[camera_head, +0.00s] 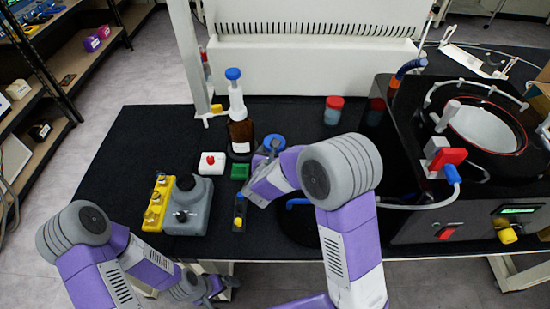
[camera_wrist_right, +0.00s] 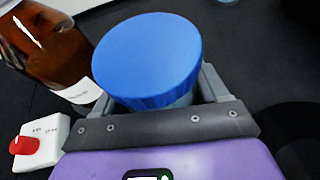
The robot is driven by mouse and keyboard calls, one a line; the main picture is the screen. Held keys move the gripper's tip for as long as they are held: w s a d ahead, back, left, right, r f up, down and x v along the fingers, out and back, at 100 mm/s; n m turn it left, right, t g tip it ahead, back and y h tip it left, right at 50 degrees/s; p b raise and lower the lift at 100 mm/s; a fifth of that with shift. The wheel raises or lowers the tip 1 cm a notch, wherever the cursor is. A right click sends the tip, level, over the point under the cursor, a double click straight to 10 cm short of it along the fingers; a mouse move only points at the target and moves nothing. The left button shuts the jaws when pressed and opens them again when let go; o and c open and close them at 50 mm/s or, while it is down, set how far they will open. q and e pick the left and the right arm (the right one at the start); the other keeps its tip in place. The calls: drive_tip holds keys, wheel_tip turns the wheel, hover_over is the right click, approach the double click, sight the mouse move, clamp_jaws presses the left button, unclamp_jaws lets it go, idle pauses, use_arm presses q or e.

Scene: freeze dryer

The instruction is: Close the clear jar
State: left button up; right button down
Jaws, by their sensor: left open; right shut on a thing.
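The clear jar has a wide blue lid (camera_head: 273,142) and stands on the black bench near the middle in the head view. In the right wrist view the blue lid (camera_wrist_right: 148,58) sits on top, and a small strip of the pale jar body (camera_wrist_right: 184,101) shows under its rim. My right gripper (camera_head: 262,153) is shut on the jar, with its fingers on either side just below the lid. Most of the jar body is hidden by the lid and gripper. Whether the lid is tight cannot be told. My left gripper (camera_head: 222,288) is open and empty, low in front of the bench.
A brown bottle with a dispenser (camera_head: 241,135) stands close left of the jar. A red-capped jar (camera_head: 334,108) stands behind right. A white box with a red knob (camera_head: 211,162), a green block (camera_head: 240,172) and a grey device (camera_head: 187,205) lie left. The freeze dryer (camera_head: 440,215) fills the right.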

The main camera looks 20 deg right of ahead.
drive_tip(key=shift+f+b, duration=0.3)
drive_tip(key=shift+f, duration=1)
drive_tip(key=shift+f, duration=0.15)
drive_tip(key=shift+c, duration=2.4)
unclamp_jaws()
drive_tip(key=shift+f, duration=0.1)
drive_tip(key=o, duration=0.4)
drive_tip(key=shift+o, duration=0.2)
drive_tip(key=shift+r, duration=0.2)
drive_tip(key=shift+s+a+r, duration=0.1)
drive_tip(key=shift+r, duration=0.05)
drive_tip(key=p+v, duration=0.2)
drive_tip(key=v, duration=0.9)
drive_tip(key=shift+s+a+r, duration=0.15)
drive_tip(key=shift+s, duration=0.15)
